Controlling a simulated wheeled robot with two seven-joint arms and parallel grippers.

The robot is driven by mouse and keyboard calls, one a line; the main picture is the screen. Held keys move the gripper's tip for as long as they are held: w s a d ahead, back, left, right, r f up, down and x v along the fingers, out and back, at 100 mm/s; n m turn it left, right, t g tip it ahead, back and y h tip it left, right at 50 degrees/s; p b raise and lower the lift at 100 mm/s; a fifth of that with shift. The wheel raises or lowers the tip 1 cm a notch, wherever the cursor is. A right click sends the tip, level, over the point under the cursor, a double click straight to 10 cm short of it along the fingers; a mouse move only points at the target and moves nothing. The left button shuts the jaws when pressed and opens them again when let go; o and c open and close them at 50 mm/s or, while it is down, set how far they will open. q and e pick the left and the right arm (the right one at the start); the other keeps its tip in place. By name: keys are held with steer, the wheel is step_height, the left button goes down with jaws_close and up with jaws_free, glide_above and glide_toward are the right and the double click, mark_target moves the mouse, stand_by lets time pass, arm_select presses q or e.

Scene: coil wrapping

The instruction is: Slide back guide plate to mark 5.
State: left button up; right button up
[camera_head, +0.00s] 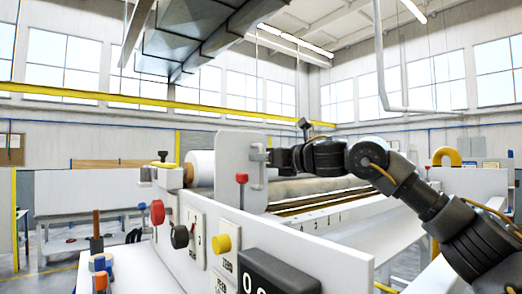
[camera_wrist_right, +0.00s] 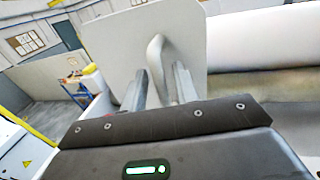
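The guide plate (camera_head: 230,163) is an upright pale grey plate standing across the machine, left of centre in the head view. It fills the upper middle of the wrist view (camera_wrist_right: 120,48). Its looped handle (camera_head: 258,166) is on the right face. My right gripper (camera_head: 268,157) reaches in from the right at the handle. In the wrist view its two fingers (camera_wrist_right: 162,88) stand on either side of the handle (camera_wrist_right: 155,58); whether they press on it is not clear. A ruler strip (camera_head: 318,217) with small marks runs along the machine bed; its numbers are too small to read. My left gripper is not in view.
A white roll (camera_head: 201,168) lies behind the plate. The front panel carries a red knob (camera_head: 157,212), a black knob (camera_head: 180,236), a yellow knob (camera_head: 221,243) and a dark display (camera_head: 278,272). A red-topped lever (camera_head: 241,180) stands close in front of the plate.

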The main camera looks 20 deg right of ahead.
steer(key=shift+w+a, duration=0.2)
steer(key=shift+w, duration=0.1)
steer(key=shift+c, duration=0.4)
jaws_close()
steer(key=shift+d, duration=0.1)
